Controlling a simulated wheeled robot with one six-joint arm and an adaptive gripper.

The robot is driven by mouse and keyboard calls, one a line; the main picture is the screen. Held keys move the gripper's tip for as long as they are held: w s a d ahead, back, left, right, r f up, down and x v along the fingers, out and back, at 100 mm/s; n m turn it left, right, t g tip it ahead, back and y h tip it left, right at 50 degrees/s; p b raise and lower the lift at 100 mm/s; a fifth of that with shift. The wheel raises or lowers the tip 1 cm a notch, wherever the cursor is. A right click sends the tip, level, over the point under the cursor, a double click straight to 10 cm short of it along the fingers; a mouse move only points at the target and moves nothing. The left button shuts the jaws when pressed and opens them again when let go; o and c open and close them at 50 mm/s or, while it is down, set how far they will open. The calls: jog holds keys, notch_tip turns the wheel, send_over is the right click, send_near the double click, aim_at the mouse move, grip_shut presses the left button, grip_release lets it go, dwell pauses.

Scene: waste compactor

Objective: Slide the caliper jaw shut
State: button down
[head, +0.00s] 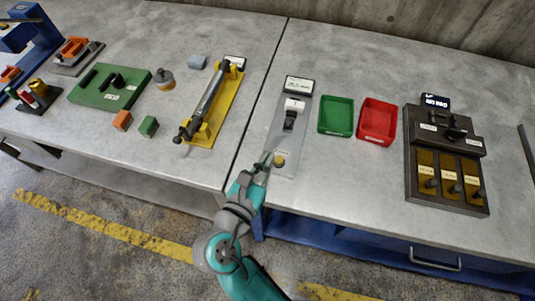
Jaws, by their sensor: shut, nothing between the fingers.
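A light grey plate (277,136) lies on the table near the middle of the head view; I take it to be the caliper station. It carries a dark block with a small label (299,86) at its far end, a white piece (294,104) and a dark slider-like part (289,122) below it. A small yellow round piece (279,160) sits near its front end. My gripper (266,158) is shut and empty at the plate's front left, just left of the yellow piece. Whether it touches the plate, and how wide any jaw gap is, I cannot tell.
A green tray (336,129) and a red tray (364,140) stand to the right. A black device with yellow panels (444,207) is farther right. A yellow fixture with a cylinder (225,105) is left, beyond a table seam. Bare tabletop lies in front of the trays.

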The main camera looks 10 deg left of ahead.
aim_at(288, 123)
jog(key=x, duration=1.1)
jog(key=shift+w+d+f, duration=0.1)
jog(key=shift+w, duration=0.15)
